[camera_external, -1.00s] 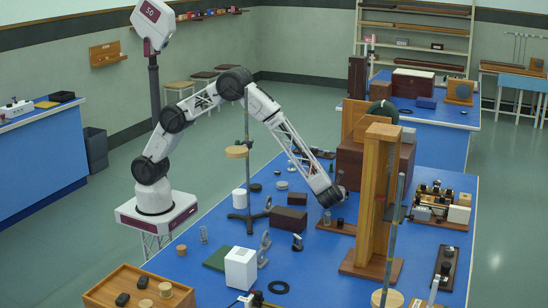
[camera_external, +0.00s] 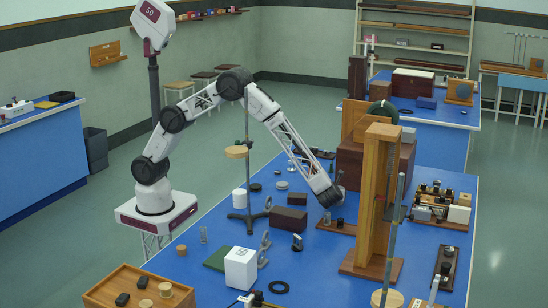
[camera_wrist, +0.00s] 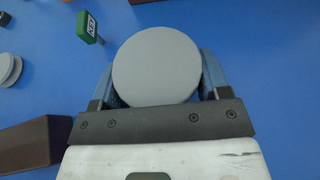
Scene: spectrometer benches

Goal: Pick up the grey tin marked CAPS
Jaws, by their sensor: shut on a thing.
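The grey tin (camera_wrist: 156,66) shows its plain round lid in the wrist view, in the middle near the top. My gripper (camera_wrist: 156,78) is shut on it, with one blue finger against its left side and one against its right. The CAPS marking is not visible from above. In the external view my arm reaches down over the middle of the blue bench, and the fingers and the tin are too small and covered to make out clearly.
In the wrist view a green labelled block (camera_wrist: 87,27) lies upper left, grey discs (camera_wrist: 9,70) at the left edge and a brown block (camera_wrist: 38,146) lower left. In the external view a tall wooden stand (camera_external: 376,205) rises just right of my arm's end.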

